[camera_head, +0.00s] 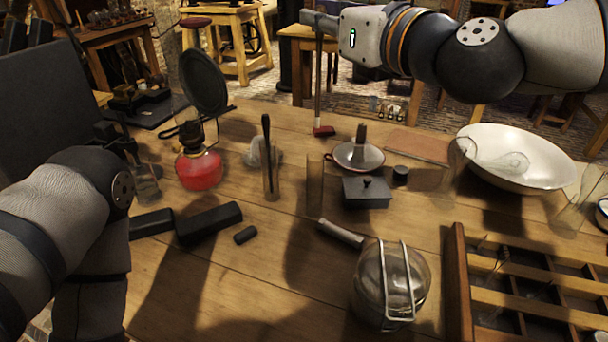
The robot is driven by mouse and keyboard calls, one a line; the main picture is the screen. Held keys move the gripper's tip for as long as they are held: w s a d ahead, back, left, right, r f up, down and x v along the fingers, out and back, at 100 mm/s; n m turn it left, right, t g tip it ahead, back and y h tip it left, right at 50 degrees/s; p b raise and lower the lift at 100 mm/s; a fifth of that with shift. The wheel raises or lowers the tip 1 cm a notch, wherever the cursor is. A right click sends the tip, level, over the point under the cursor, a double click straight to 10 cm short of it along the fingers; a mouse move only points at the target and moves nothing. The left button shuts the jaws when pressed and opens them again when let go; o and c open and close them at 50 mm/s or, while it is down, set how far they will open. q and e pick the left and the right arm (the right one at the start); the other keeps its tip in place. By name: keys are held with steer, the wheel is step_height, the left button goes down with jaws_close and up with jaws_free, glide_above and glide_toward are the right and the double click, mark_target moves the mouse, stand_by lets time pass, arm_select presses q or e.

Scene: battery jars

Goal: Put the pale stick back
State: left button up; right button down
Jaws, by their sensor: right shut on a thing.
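My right gripper (319,24) is at the top centre, above the back of the table. It is shut on a thin upright stick (319,75), which hangs down toward a small red block (324,131). I cannot tell whether the stick touches the block. A narrow glass jar (271,184) holds a dark rod (266,135). An empty-looking glass jar (315,188) stands to its right. A short dark rod (361,131) stands in a white dish (345,158). A pale grey rod (341,233) lies near the front. My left gripper (122,143) is by a glass jar (146,185); its fingers are unclear.
A red burner (199,169), a lidded grey box (366,195) and dark blocks (209,222) stand on the table. A white bowl (535,178), a wooden rack (456,285) and a round glass vessel (417,268) take up the right and front.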

steer(key=shift+w+a, duration=0.1)
steer(key=shift+a, duration=0.05)
arm_select(q)
steer(key=shift+s+a+f+g+b, duration=0.2)
steer(key=shift+s+f+g+b, duration=0.3)
steer(key=shift+s+f+b, duration=0.65)
arm_select(e)
step_height(320, 180, down, 18)
arm_select(q)
steer(key=shift+f, duration=0.1)
arm_select(e)
steer(key=shift+f, duration=0.2)
steer(key=c, duration=1.7)
jaws_free()
arm_select(q)
steer(key=shift+f, duration=0.1)
arm_select(e)
steer(key=shift+o, duration=0.2)
steer(key=shift+r, duration=0.1)
